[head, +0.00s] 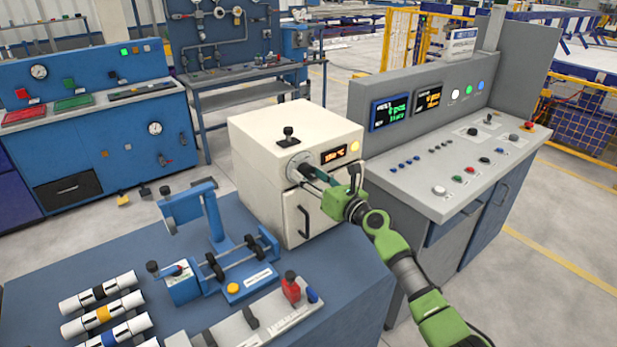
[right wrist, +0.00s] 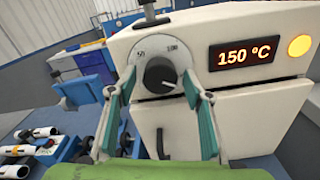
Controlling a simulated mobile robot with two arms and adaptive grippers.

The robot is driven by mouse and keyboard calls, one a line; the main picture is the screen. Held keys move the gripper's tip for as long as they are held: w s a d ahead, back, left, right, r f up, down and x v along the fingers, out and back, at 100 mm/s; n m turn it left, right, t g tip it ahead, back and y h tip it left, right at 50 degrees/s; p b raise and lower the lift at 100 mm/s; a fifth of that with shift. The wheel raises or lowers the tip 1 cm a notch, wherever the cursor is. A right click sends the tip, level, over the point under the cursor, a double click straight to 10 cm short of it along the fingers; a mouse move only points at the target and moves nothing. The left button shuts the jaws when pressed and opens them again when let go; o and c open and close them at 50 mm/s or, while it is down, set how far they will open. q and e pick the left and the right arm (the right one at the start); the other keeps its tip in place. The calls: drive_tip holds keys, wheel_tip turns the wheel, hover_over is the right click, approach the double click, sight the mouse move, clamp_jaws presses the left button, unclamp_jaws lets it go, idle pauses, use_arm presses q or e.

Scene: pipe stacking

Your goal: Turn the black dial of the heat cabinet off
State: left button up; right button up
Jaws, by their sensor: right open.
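The cream heat cabinet (head: 262,140) stands on the blue bench, and its front shows in the right wrist view (right wrist: 235,95). Its black dial (right wrist: 160,76) sits on a round pale plate with number marks, beside a display (right wrist: 245,54) reading 150 °C. A lamp (right wrist: 299,46) glows orange-yellow. My right gripper (head: 310,174) is at the cabinet front. In the right wrist view its open teal fingers (right wrist: 160,70) stand on either side of the dial; I cannot tell whether they touch it. In the head view the gripper mostly hides the dial. My left gripper is not in view.
A black-knobbed lever (head: 288,135) stands on the cabinet top. The cabinet door has a dark handle (head: 304,222). A blue clamp fixture (head: 215,215) and several banded white pipes (head: 102,316) are at left. A grey control console (head: 455,165) stands at right.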

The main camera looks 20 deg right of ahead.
drive_tip(key=shift+w+a, duration=0.1)
drive_tip(key=shift+w, duration=0.15)
drive_tip(key=c, duration=1.1)
